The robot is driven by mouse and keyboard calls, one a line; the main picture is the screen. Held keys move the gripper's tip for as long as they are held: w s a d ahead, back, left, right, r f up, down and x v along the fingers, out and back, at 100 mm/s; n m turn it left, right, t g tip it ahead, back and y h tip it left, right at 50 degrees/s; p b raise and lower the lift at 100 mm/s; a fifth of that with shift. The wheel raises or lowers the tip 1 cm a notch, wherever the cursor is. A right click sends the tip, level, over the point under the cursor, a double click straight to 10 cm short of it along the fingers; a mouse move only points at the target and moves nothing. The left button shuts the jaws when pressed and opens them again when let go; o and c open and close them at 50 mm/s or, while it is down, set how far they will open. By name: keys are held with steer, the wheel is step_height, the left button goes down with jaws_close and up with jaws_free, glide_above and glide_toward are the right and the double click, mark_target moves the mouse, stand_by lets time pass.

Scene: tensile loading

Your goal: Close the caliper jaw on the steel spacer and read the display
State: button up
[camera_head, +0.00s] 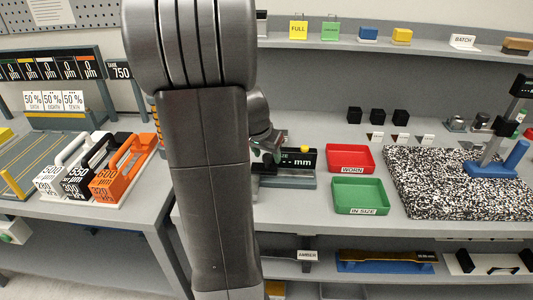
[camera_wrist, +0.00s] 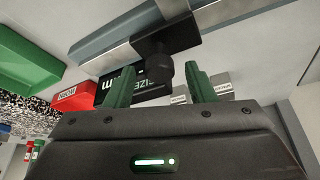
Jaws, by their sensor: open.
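The caliper's dark display (camera_head: 300,159) stands on the bench just right of my arm, with "mm" readable and the digits unclear. In the wrist view the display (camera_wrist: 122,88) appears upside down behind my left finger. The caliper's steel beam (camera_wrist: 120,50) crosses above, with a black sliding jaw (camera_wrist: 168,42) and a dark knob on it. My gripper (camera_wrist: 162,73) is open, its two green fingers either side of the knob, with a visible gap at least on the right. In the head view my gripper (camera_head: 268,150) is partly hidden by my arm. I cannot make out the steel spacer.
A red WORN tray (camera_head: 350,170) and a green IN SIZE tray (camera_head: 361,210) lie right of the caliper. A speckled slab (camera_head: 440,200) with a blue stand fills the bench's right side. Handled weights (camera_head: 92,185) stand on the left table. A shelf (camera_head: 400,50) runs above.

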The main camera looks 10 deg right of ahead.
steer(key=shift+f, duration=0.15)
steer(key=shift+c, duration=0.2)
steer(key=c, duration=0.8)
steer(key=a+b, duration=0.1)
steer(key=a, duration=0.1)
steer(key=w+a+b, duration=0.1)
steer(key=a, duration=0.1)
steer(key=shift+w+a+f+b, duration=0.1)
steer(key=shift+w+a+b, duration=0.1)
steer(key=shift+b, duration=0.15)
steer(key=shift+w+a, duration=0.1)
steer(key=shift+a, duration=0.15)
steer(key=o, duration=0.8)
steer(key=shift+o, duration=0.2)
